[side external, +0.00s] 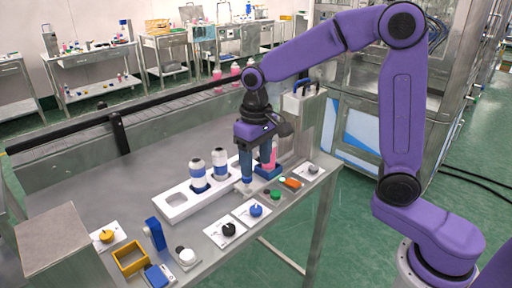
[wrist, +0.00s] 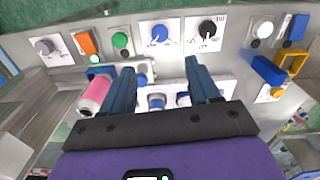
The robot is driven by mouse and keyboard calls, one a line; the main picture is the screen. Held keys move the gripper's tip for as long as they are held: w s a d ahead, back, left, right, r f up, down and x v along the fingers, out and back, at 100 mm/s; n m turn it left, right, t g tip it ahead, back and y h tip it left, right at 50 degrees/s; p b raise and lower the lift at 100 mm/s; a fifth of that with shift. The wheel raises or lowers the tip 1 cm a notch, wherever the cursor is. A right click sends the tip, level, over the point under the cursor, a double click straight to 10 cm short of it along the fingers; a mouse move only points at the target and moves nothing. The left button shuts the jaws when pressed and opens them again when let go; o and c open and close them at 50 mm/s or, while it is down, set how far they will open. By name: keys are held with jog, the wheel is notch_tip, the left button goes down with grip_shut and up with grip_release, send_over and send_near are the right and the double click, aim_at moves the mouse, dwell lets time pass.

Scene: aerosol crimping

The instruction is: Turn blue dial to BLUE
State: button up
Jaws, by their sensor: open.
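The blue dial (side external: 256,210) sits on a white square plate near the front edge of the table. In the wrist view the blue dial (wrist: 160,35) is at the top middle, beyond my fingertips, with small markings around it that are too small to read. My gripper (side external: 247,184) points down with blue fingers, slightly behind the dial and apart from it. In the wrist view my gripper (wrist: 159,66) has its fingers spread wide, with nothing held between them.
A black dial (side external: 229,229) is left of the blue dial; a green button (side external: 275,195) and orange switch (side external: 292,183) are right. A white rack (side external: 176,205) with blue-and-white bottles stands behind. A pink bottle (wrist: 96,95) stands close to my left finger in the wrist view.

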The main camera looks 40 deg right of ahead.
jog(key=shift+r, duration=1.6)
jog(key=s+d+f+n, duration=0.2)
jog(key=s+n, duration=0.3)
jog(key=s, duration=0.7)
jog(key=s+d+f+n, duration=0.3)
jog(key=s+n, duration=0.3)
jog(key=s, duration=0.7)
jog(key=shift+s+n, duration=0.3)
